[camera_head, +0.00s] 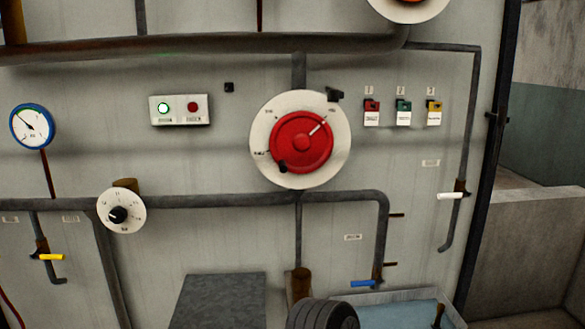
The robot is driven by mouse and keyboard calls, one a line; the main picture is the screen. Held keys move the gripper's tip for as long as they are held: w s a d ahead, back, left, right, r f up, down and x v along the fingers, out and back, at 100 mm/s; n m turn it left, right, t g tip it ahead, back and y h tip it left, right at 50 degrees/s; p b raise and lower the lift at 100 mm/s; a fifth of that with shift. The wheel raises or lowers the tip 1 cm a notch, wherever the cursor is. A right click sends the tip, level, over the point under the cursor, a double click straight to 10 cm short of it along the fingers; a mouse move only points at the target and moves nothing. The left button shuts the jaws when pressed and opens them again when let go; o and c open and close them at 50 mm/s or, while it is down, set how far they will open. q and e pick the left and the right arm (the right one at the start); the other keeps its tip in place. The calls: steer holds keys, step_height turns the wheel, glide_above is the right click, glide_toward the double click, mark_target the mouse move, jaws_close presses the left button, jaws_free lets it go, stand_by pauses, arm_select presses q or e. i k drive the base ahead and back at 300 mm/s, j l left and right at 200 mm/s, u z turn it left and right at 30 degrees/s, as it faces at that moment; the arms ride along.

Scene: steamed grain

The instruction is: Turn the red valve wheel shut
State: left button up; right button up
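The red valve wheel (299,145) is mounted on a round white dial plate (262,120) in the middle of the grey wall panel. A white pointer line on the wheel points to the upper right. A dark knob (282,167) sits at its lower left edge. Small marks are printed on the plate, too small to read surely. A black block (334,95) sits at the plate's upper right edge. Neither of my grippers shows in the head view, and nothing touches the wheel.
Pipes (200,46) run above and below the wheel. A gauge (32,128), an indicator box (180,109) with a lit green light and a small dial (121,211) are to the left. Colored tags (403,112) hang right. A dark ribbed object (322,314) and a basin (400,296) stand below.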

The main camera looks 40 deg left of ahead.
mark_target(302, 141)
steer(key=i+l+u, duration=0.1)
steer(key=i+u, duration=0.25)
steer(key=i+l+u, duration=0.2)
steer(key=i+u, duration=0.15)
steer(key=i+l+u, duration=0.3)
steer(key=i+l, duration=0.05)
steer(key=i, duration=0.1)
